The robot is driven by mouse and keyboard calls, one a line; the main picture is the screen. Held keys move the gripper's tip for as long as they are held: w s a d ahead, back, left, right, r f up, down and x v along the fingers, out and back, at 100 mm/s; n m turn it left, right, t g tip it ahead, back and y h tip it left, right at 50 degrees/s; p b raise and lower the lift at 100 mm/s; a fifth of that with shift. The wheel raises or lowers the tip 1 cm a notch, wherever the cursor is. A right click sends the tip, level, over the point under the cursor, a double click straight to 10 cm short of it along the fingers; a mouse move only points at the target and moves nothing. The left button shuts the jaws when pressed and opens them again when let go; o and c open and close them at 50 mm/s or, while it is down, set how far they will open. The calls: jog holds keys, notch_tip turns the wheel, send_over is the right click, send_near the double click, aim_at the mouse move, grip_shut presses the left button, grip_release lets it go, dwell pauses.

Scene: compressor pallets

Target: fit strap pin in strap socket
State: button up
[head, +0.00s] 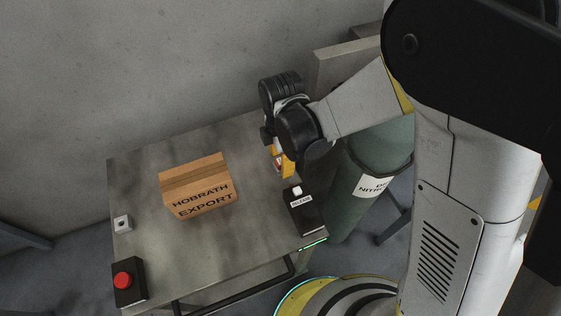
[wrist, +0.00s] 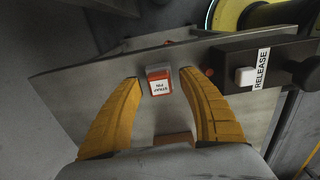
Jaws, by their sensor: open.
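A small red block with a white label (wrist: 159,82), likely the strap pin, stands on the grey table between my fingertips in the wrist view. The label print is upside down and too small to read surely. My gripper (wrist: 164,76) is open, one yellow finger on each side of the block, with gaps left and right. In the head view my gripper (head: 283,162) is at the table's right side, mostly hidden by my wrist. A small pale block with a dark hole (head: 123,223), perhaps the strap socket, sits at the table's left edge.
A dark RELEASE box with a white button (head: 303,210) is at the right edge, close to my gripper. A red button box (head: 127,282) is front left. A green cylinder (head: 364,180) stands right of the table.

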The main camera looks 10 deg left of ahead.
grip_shut()
jog(key=shift+r, duration=0.1)
jog(key=shift+r+p, duration=2.2)
jog(key=shift+r, duration=0.7)
jog(key=shift+r, duration=0.1)
